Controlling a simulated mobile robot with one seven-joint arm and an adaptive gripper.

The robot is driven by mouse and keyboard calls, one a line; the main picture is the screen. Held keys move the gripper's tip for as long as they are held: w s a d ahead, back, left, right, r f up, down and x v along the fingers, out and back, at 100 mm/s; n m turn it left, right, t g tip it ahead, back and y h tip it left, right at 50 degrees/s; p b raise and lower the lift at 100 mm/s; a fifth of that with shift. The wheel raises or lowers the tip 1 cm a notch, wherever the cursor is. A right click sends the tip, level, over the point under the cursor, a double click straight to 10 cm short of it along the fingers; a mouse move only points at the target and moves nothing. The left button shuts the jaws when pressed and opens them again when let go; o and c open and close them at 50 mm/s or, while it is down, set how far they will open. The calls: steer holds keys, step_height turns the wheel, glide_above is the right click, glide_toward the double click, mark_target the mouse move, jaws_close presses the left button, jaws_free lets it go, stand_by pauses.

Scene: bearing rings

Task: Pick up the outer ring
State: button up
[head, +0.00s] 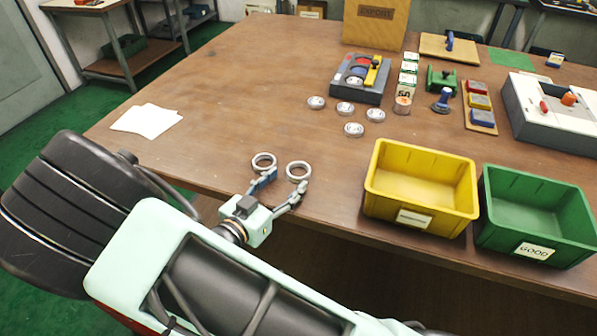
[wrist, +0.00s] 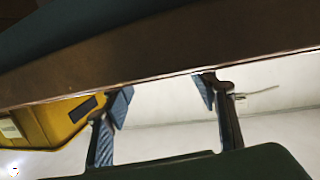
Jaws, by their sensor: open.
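Two metal rings lie side by side near the table's front edge in the head view: a left ring (head: 264,155) and a right ring (head: 298,164). They look much alike in size, and I cannot tell which is the outer ring. My gripper (head: 284,182) is open and empty, its two fingers pointing toward the rings. The left fingertip appears just below the left ring and the right fingertip just below the right ring; contact cannot be told. In the wrist view my gripper (wrist: 165,95) shows spread fingers with nothing between them, and no ring is visible.
A yellow bin (head: 375,185) and a green bin (head: 488,215) labelled GOOD stand at the front right. Several small round parts (head: 354,130) lie by a grey fixture (head: 372,97). Table left of the rings is clear except white paper (head: 147,120).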

mark_target(295, 173)
steer(key=x, duration=0.4)
steer(key=shift+w+d+r, duration=0.1)
steer(key=shift+w+d, duration=0.15)
steer(key=shift+d, duration=0.05)
steer(key=c, duration=1)
